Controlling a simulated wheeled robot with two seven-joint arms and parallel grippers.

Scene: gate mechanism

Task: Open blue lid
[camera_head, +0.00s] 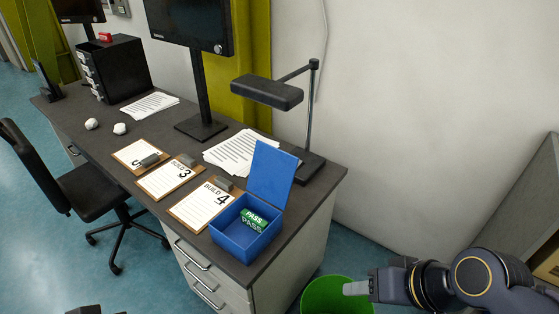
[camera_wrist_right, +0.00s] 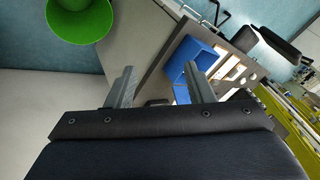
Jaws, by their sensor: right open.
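A blue box (camera_head: 247,245) sits at the near right corner of the dark desk. Its blue lid (camera_head: 272,175) stands raised at the box's back edge, so the box is open. A green piece marked PASS (camera_head: 254,219) shows inside. My right gripper (camera_head: 357,288) is in the lower right of the head view, off the desk and apart from the box, near the green bin. In the right wrist view its two fingers (camera_wrist_right: 158,85) are spread with nothing between them, and the blue box (camera_wrist_right: 196,52) is beyond them.
A green bin (camera_head: 335,298) stands on the floor right of the desk. Clipboards with papers (camera_head: 203,205) lie left of the box. A desk lamp (camera_head: 268,92), a monitor (camera_head: 190,25) and a black drawer unit (camera_head: 112,68) stand behind. A chair (camera_head: 75,190) is at the left.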

